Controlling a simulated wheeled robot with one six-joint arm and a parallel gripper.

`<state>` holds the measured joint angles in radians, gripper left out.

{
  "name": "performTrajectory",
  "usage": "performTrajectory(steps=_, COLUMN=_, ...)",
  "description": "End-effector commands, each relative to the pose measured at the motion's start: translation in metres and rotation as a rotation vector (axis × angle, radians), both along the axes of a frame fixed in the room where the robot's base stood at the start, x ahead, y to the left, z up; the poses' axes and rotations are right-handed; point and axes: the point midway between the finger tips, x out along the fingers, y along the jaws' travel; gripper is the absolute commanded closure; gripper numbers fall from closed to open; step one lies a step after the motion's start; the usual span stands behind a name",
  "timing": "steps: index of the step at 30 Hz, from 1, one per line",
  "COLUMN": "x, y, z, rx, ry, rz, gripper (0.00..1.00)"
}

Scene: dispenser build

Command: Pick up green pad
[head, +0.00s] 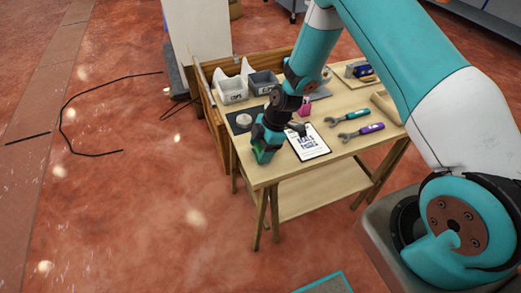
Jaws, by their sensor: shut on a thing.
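My gripper (266,154) is at the near left corner of the wooden table, pointing down over the tabletop. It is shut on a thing. A small bright green patch (257,149) shows at the left side of the gripper, and it looks like part of the green pad. Most of the pad is hidden by the gripper. I cannot tell whether the pad touches the tabletop.
The wooden table (330,162) holds a clipboard with a printed sheet (308,143), a teal-handled wrench (345,117), a purple-handled wrench (361,131), a white bin (233,91) and a dark bin (264,83). A black cable (62,115) lies on the open floor at left.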

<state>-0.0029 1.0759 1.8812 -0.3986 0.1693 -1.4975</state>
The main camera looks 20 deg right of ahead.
Motion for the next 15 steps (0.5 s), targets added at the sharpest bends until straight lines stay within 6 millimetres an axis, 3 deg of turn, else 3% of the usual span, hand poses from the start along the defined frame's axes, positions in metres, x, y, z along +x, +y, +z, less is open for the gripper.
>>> performTrajectory(steps=8, x=0.001, y=0.000, z=0.024, rx=0.001, ry=-0.004, rz=0.000, gripper=0.65)
performTrajectory(steps=15, x=0.001, y=0.000, z=0.092, rx=0.000, ry=-0.009, rz=-0.001, gripper=0.65)
